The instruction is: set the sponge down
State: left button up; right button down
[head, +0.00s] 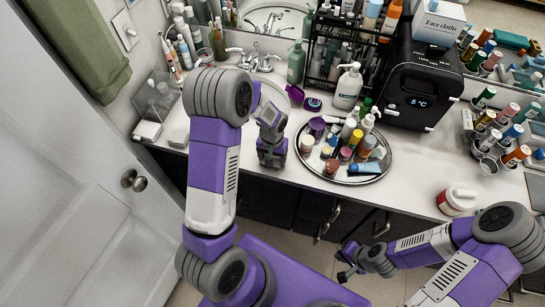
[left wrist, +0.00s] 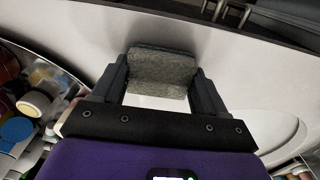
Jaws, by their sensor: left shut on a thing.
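The grey-green sponge (left wrist: 160,72) sits between the two fingers of my left gripper (left wrist: 160,84) in the left wrist view, pinched at its sides. In the head view my left gripper (head: 272,158) points down at the counter's front edge, between the sink and the round tray; the sponge is hidden there. The white counter shows just beneath the sponge, but I cannot tell whether they touch. My right gripper (head: 345,265) is low in front of the counter, its dark fingers apart and nothing seen between them.
The round tray (head: 388,170), crowded with bottles and jars, stands close right of my left gripper. The sink (head: 272,97) lies behind it. A white and red jar (head: 457,199) stands at the right front. The counter (head: 415,165) is bare between tray and jar.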

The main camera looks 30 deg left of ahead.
pick_arm(q)
jog(key=shift+f, duration=0.1)
jog(key=shift+f, duration=0.15)
jog(key=o, duration=0.9)
jog(key=shift+o, duration=0.2)
notch_tip(320, 180, up, 12)
jog(key=p, duration=0.1)
